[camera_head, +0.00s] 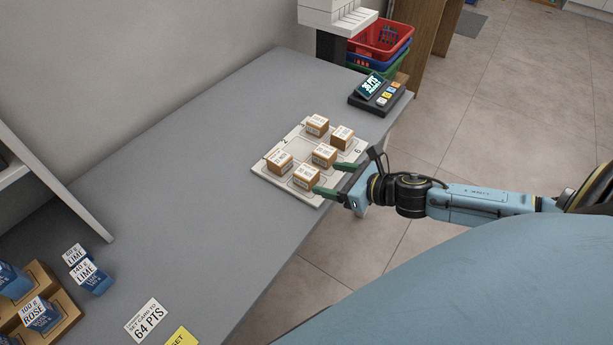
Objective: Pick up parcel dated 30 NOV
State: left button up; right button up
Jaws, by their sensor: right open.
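Several small brown parcels with white labels stand on a pale numbered board on the counter: one at the back (317,125), one at the right (342,137), one in the middle (324,155), one at the left (280,163) and one at the front (306,177). The label dates are too small to read, so I cannot tell which is 30 NOV. The board (262,168) shows a bare cell near its middle. My right gripper (328,178) is open and empty, its green fingertips beside the front parcel at the board's right edge. My left gripper is not in view.
A dark device with a lit screen (370,85) and coloured buttons stands behind the board. Stacked baskets (381,38) are beyond it. The grey counter (190,190) is clear between.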

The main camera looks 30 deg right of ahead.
aim_at(311, 173)
jog(key=shift+r+x, duration=0.15)
jog(key=shift+x, duration=1.05)
jog(key=shift+r+x, duration=0.15)
jog(key=shift+x, duration=1.9)
jog(key=shift+s+a, duration=0.1)
jog(key=shift+a, duration=0.05)
jog(key=c, duration=1.1)
